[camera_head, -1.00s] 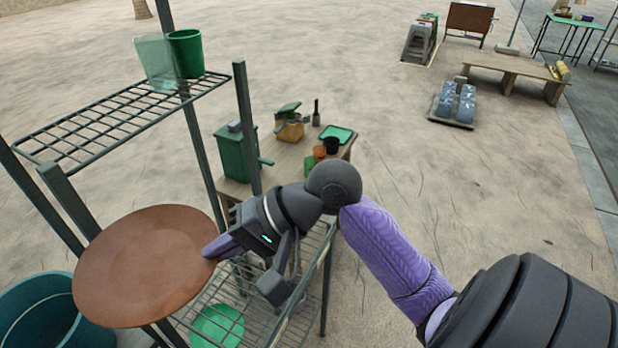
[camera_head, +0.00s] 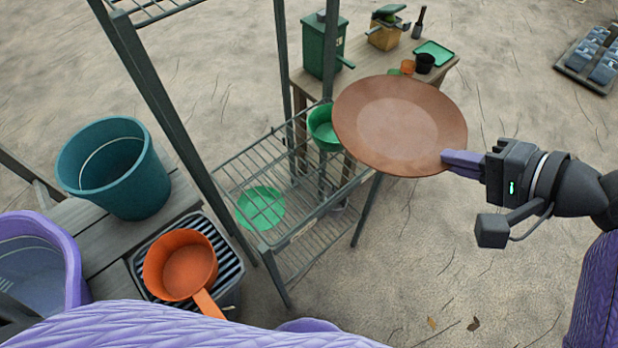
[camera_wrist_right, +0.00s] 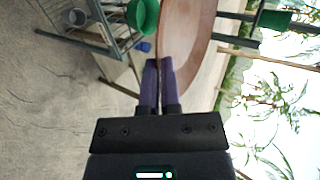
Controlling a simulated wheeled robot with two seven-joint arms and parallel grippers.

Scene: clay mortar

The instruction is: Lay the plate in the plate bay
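The round brown plate (camera_head: 398,125) is held by its right edge in my right gripper (camera_head: 452,160). In the right wrist view, the fingers (camera_wrist_right: 160,70) are closed on the edge of the plate (camera_wrist_right: 186,35). The plate is tilted in the air, in front of the right part of the wire rack (camera_head: 235,180) in the head view. No part is clearly marked as the plate bay, so I cannot tell which it is. A flat green dish (camera_head: 260,207) lies on a lower rack level, and a green bowl (camera_head: 323,128) sits near the plate's left edge. My left gripper is not in view.
A teal bucket (camera_head: 118,170) and an orange pan (camera_head: 182,265) stand at the left, with a purple tub (camera_head: 38,265) below. Rack posts rise close to the plate's left side. A table (camera_head: 380,72) with a green bin (camera_head: 322,45) stands behind.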

